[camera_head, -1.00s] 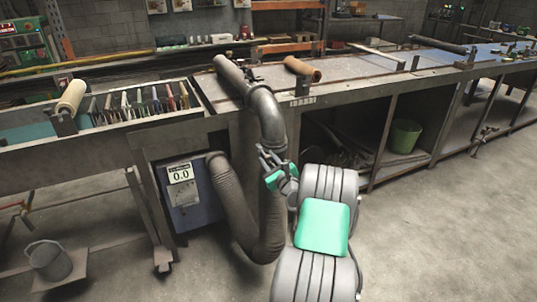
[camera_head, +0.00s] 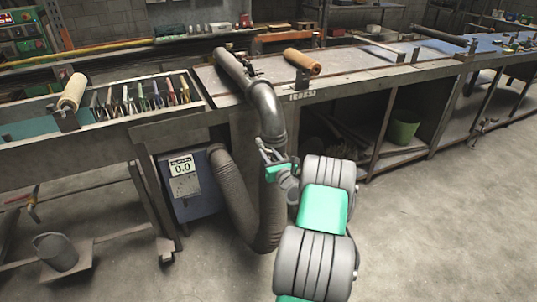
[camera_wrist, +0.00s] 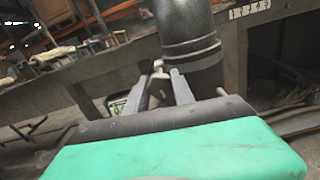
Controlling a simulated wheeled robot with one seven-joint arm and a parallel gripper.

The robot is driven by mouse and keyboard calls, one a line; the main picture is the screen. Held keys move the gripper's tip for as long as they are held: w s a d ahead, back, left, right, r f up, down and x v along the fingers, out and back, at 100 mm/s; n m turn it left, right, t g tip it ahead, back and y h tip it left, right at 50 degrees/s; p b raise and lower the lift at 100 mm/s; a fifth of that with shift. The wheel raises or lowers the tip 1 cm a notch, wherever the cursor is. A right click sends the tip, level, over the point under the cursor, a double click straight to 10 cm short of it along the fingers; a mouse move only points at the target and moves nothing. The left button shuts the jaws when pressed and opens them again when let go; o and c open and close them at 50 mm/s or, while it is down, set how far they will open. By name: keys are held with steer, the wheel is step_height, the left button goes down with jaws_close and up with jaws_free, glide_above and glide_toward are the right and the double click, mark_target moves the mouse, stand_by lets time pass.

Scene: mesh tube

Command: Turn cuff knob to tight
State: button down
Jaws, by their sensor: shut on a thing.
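A grey metal elbow pipe (camera_head: 266,105) comes off the bench and meets a ribbed hose (camera_head: 240,205) at a cuff (camera_head: 276,140). The cuff's ringed band also shows in the wrist view (camera_wrist: 193,48). My gripper (camera_head: 264,150) is at the left front of the cuff. In the wrist view, my gripper (camera_wrist: 159,72) has its fingers shut on a small pale knob (camera_wrist: 158,65) beside the cuff band. The fingers hide most of the knob, and its setting cannot be read.
A blue-grey box (camera_head: 190,185) with a display reading 0.0 stands under the bench, left of the hose. The bench (camera_head: 345,65) runs behind the pipe. A green bucket (camera_head: 405,128) sits on the lower shelf. Open floor lies at the right.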

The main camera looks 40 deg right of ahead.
steer(key=c, duration=1.1)
jaws_free()
steer(key=shift+o, duration=0.2)
steer(key=shift+s+a, duration=0.1)
steer(key=shift+s, duration=0.3)
steer(key=v, duration=0.7)
steer(key=shift+b, duration=0.4)
steer(key=shift+r, duration=0.1)
